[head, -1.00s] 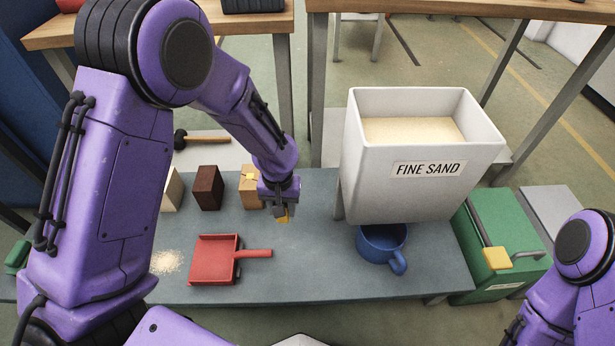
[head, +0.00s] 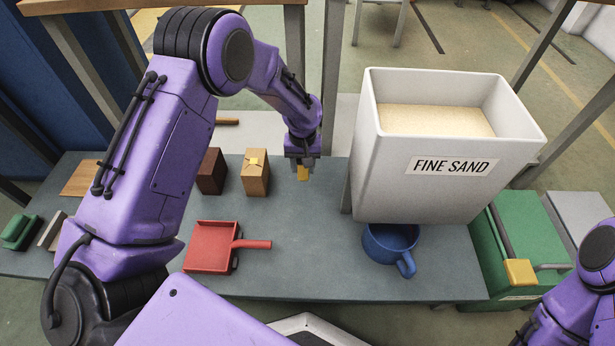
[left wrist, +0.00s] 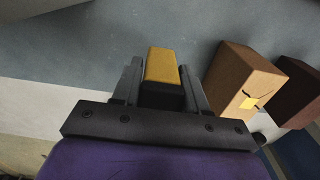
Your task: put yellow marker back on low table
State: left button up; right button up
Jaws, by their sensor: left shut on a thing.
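My left gripper (head: 302,170) is shut on a small yellow marker (head: 303,174). In the left wrist view the yellow marker (left wrist: 162,65) sits between the two fingers, with a dark part below its yellow face. The gripper holds it over the grey low table (head: 310,265), right of the light wooden block and left of the sand bin. I cannot tell how far it is above the table top. My right arm shows at the lower right edge; its gripper is out of the picture.
A light wooden block (head: 256,174) with a yellow mark and a dark brown block (head: 212,171) stand left of the gripper. A red dustpan (head: 210,246), a blue mug (head: 390,240) and the white FINE SAND bin (head: 440,195) are around it. The front middle of the table is clear.

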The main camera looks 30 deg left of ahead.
pick_arm(q)
jog(key=w+f+b, duration=0.1)
jog(key=f, duration=0.1)
jog(key=w+f+b, duration=0.1)
jog(key=f+b, duration=0.1)
jog(key=f, duration=0.1)
jog(key=w+a+f+b, duration=0.1)
jog(key=w+f, duration=0.1)
jog(key=f, duration=0.1)
jog(key=shift+a+f, duration=0.1)
jog(key=shift+f, duration=0.1)
jog(key=shift+c, duration=0.3)
jog(key=shift+r, duration=0.15)
jog(key=o, duration=0.9)
